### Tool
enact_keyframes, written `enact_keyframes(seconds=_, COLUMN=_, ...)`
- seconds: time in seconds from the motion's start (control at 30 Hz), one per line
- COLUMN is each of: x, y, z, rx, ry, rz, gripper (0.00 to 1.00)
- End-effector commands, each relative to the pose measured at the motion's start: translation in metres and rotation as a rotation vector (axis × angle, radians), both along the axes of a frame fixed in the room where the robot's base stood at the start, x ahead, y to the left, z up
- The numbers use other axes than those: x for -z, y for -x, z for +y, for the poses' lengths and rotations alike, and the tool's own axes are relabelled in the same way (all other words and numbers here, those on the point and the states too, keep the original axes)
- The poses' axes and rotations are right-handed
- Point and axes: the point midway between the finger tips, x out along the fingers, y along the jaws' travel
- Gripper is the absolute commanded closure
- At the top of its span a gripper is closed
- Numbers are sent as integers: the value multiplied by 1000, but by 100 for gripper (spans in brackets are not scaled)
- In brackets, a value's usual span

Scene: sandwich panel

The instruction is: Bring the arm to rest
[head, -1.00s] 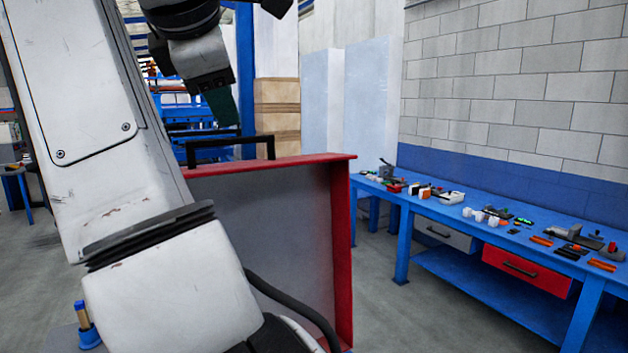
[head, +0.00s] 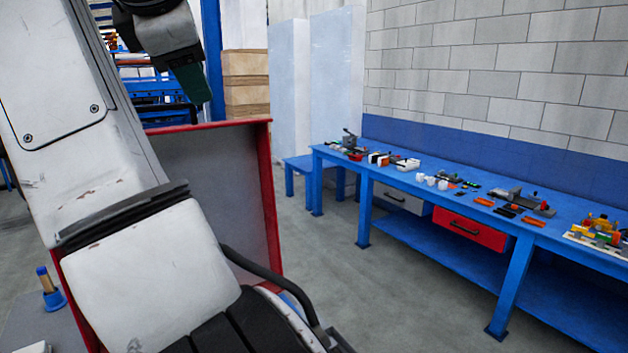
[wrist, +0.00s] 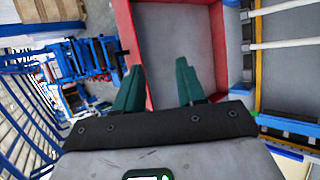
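My arm fills the left of the head view, with its white links in front of a red-edged grey panel (head: 212,165). My gripper (head: 192,95) hangs at the upper left in the head view, above and in front of the panel. In the wrist view its two green fingers (wrist: 160,85) stand apart with nothing between them. Beyond the fingers the wrist view shows a red-walled, grey-floored surface (wrist: 175,48). The fingers look clear of it, but the exact gap cannot be told.
A blue workbench (head: 345,160) with several small parts and a red drawer (head: 470,228) runs along the wall at the right. Cardboard boxes (head: 246,80) stand behind the panel. Grey floor (head: 330,270) between panel and bench is clear.

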Motion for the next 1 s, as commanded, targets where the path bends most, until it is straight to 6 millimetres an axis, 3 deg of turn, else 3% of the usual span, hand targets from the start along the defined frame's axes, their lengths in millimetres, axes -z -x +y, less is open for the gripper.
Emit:
enact_keyframes(seconds=0.27, x=47, y=-17, z=-10, rx=49, ry=-49, rz=33, gripper=61)
enact_keyframes(seconds=0.47, x=99, y=-33, z=-26, rx=113, ry=-112, rz=65, gripper=61)
enact_keyframes(seconds=0.57, x=134, y=-41, z=-39, rx=158, ry=-154, rz=88, gripper=61)
enact_keyframes(seconds=0.77, x=236, y=-53, z=-88, rx=309, ry=-291, rz=154, gripper=61)
enact_keyframes(seconds=1.0, x=360, y=-36, z=-165, rx=542, ry=-482, rz=230, gripper=61)
